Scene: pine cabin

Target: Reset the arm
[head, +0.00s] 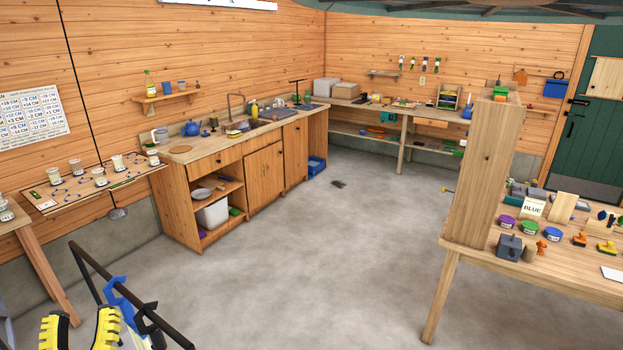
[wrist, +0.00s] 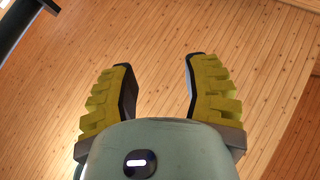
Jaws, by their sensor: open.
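My gripper (head: 80,330) shows at the bottom left of the head view, with yellow ribbed finger pads cut off by the lower edge. In the wrist view my gripper (wrist: 157,85) has its two fingers spread wide apart with nothing between them. The rest of my arm is mostly out of view.
A board table (head: 128,176) with several cups stands at the left. A workbench (head: 480,262) with stamps and ink pads is at the right. The grey floor (head: 330,250) between them is clear.

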